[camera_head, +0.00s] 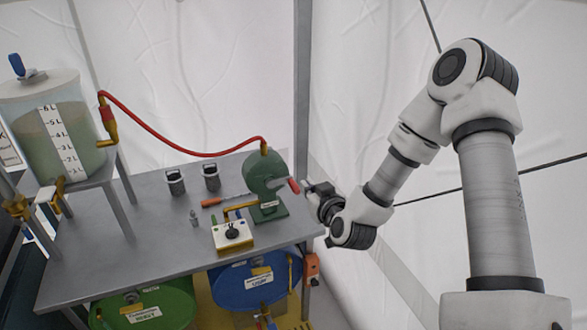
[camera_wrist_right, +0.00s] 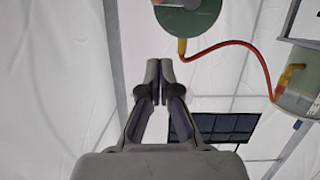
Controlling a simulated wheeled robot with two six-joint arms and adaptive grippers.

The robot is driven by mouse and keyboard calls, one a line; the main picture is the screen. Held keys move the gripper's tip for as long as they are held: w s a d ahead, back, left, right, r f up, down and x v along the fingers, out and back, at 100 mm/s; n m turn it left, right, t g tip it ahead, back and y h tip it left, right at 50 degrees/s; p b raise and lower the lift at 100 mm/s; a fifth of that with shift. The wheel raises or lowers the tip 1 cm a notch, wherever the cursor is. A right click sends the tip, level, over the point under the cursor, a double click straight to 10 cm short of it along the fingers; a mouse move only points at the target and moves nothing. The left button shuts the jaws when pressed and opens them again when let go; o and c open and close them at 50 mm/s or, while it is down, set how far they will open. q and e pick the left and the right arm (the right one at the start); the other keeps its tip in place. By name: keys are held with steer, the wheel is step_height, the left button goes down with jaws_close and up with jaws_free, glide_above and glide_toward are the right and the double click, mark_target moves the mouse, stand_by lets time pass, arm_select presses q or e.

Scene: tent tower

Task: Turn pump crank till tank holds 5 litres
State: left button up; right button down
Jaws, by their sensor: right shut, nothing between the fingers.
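The green pump (camera_head: 264,180) stands at the right end of the metal table. Its crank has a red handle (camera_head: 293,186) pointing right. My right gripper (camera_head: 310,187) is shut and empty, just right of the handle; I cannot tell whether they touch. In the right wrist view the shut fingertips (camera_wrist_right: 158,72) are below and left of the pump (camera_wrist_right: 190,18), apart from it in the picture. The clear tank (camera_head: 70,148) at the left holds murky green liquid, with its surface around the upper scale marks; the exact reading is unclear. My left gripper is not in view.
A red hose (camera_head: 180,147) links pump and tank. The table (camera_head: 120,250) also holds a white-yellow valve box (camera_head: 232,235), two dark cups (camera_head: 211,177) and a red-handled tool (camera_head: 212,202). A tent pole (camera_head: 303,90) rises behind the table.

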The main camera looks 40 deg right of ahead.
steer(key=p, duration=0.1)
glide_above(296, 189)
step_height(296, 189, down, 2)
steer(key=shift+w+a+f, duration=0.1)
steer(key=shift+a+f, duration=0.05)
steer(key=shift+f, duration=0.05)
step_height(296, 189, down, 4)
steer(key=shift+r+p, duration=0.2)
steer(key=shift+p, duration=0.1)
steer(key=shift+f, duration=0.3)
